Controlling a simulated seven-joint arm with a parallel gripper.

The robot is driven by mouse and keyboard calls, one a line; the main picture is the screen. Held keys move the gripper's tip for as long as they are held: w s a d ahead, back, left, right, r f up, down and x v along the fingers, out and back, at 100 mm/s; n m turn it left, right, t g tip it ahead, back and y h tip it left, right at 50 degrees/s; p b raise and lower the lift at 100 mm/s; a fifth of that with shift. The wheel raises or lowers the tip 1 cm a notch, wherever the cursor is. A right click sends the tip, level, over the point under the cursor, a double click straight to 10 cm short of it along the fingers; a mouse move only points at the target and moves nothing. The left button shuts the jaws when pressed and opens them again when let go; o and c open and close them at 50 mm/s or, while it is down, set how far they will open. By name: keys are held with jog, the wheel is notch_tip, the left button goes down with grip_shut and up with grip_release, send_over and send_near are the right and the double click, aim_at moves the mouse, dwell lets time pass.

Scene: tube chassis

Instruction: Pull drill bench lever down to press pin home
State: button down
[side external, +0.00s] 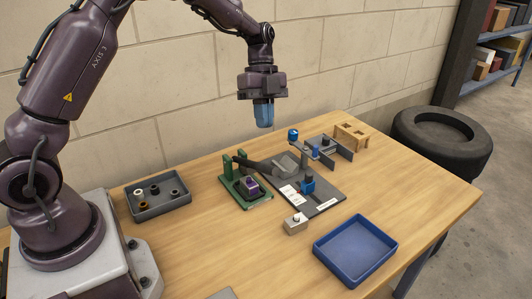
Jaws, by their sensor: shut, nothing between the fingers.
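My gripper (264,124) hangs above the back middle of the bench with its blue fingers pointing down. It is shut and empty, and clear of everything below it. A green bench fixture (228,164) stands on the table below and left of it, holding a small purple block (251,185). A dark lever (257,166) runs from the fixture's upright toward the right, roughly level. It looks apart from my gripper. The pin is too small to make out.
A grey plate (322,196) with blue clamps lies right of the fixture. A grey tray (158,208) with small rings is at left, a blue tray (355,250) at front right. A small metal block (296,226) and a wooden stand (351,136) also stand here.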

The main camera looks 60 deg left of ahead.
aim_at(252, 164)
jog(key=x, duration=0.8)
